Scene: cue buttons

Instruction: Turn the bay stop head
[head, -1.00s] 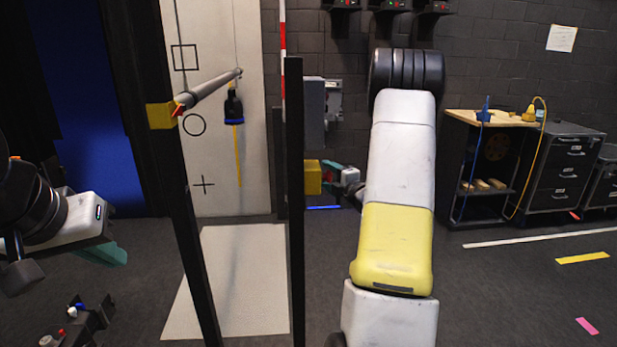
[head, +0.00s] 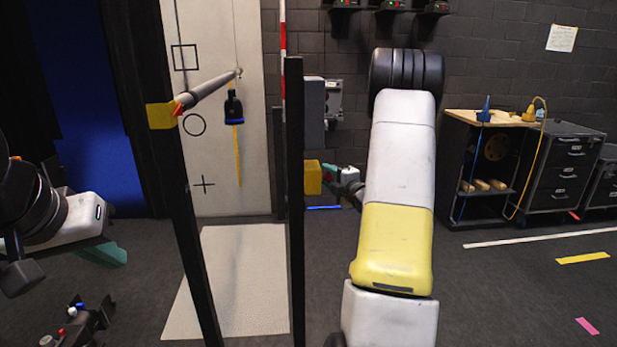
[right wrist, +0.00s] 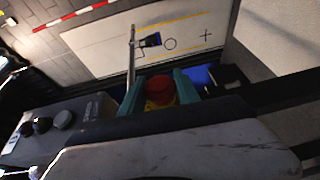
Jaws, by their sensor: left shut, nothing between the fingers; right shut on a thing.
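The bay stop head, a red mushroom knob (right wrist: 159,90), shows in the right wrist view above a strip of yellow. My right gripper (right wrist: 161,91) is shut on it, one teal finger on each side. In the head view a yellow box (head: 313,178) sits on the dark post, and my right gripper (head: 331,171) reaches its right side; the red knob is hidden there. My left gripper (head: 113,254) is at the left of the head view, shut and empty, well away from the box.
A dark post (head: 296,240) stands before my right gripper's work area. A grey pole (head: 210,91) reaches from a left post toward a pale panel (head: 212,190). A grey control box (right wrist: 62,119) with dark knobs lies left in the right wrist view. A bench (head: 490,118) stands right.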

